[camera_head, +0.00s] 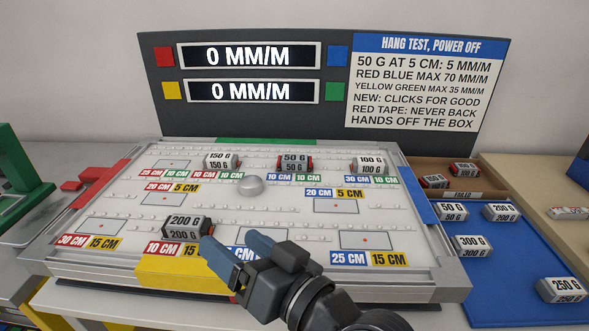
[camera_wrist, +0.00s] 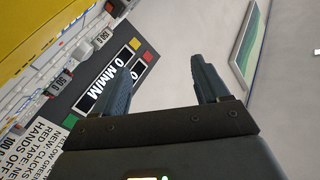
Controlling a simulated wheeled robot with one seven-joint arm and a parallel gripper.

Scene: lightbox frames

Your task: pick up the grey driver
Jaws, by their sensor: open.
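I cannot make out a grey driver in either view. My gripper (camera_head: 227,238) is open and empty in the head view, over the front edge of the white board (camera_head: 285,228), just right of a grey 200 g block (camera_head: 187,228). In the wrist view my gripper (camera_wrist: 163,64) has its two dark fingers apart with nothing between them. That view is tilted and shows the display panel (camera_wrist: 105,80) and the wall beyond the fingers.
A grey dome (camera_head: 249,186) sits mid-board. Blocks marked 150 g (camera_head: 221,162), 50 g (camera_head: 294,163) and 100 g (camera_head: 369,165) stand along the back. A blue tray (camera_head: 510,278) with several weights lies right; a green stand (camera_head: 25,185) is left.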

